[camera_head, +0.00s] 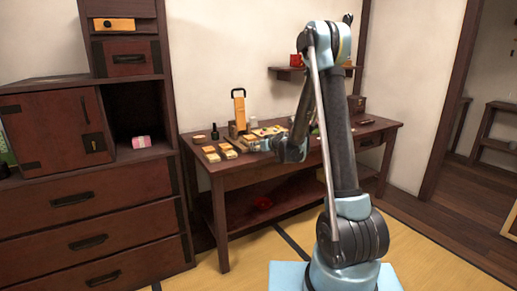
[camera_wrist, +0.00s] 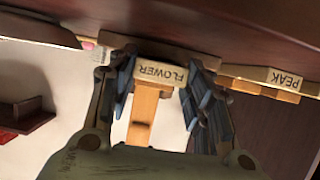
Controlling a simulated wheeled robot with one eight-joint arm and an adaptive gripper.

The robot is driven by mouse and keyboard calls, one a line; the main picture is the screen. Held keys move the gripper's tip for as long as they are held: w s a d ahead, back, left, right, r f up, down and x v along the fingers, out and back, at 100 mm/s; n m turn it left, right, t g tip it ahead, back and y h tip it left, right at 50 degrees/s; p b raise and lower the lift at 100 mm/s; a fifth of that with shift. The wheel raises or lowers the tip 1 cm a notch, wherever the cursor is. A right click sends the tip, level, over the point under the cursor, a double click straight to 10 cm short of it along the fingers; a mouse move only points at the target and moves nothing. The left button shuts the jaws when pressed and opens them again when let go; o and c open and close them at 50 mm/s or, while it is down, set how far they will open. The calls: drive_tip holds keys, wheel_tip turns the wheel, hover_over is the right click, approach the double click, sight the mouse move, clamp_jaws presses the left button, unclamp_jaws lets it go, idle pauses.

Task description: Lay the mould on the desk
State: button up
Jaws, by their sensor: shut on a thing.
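In the wrist view, a pale wooden mould lettered FLOWER (camera_wrist: 160,72) sits between the two dark fingers of my gripper (camera_wrist: 157,90), which is shut on it. Its lettering appears upside down. An orange-brown wooden strip shows just below the lettered face; I cannot tell whether it is part of the mould. The brown desk (camera_head: 290,168) stands against the wall in the head view. My gripper (camera_head: 288,150) is low over its top near the middle. The mould is too small to make out there, and I cannot tell whether it touches the desk.
A block lettered PEAK (camera_wrist: 285,78) lies right of my gripper in the wrist view. In the head view, several small wooden pieces (camera_head: 228,151), a dark bottle (camera_head: 215,132) and an upright orange item (camera_head: 239,112) stand on the desk's left part. A drawer cabinet (camera_head: 90,235) is at left.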

drive_tip(key=shift+f, duration=0.15)
drive_tip(key=o, duration=1.1)
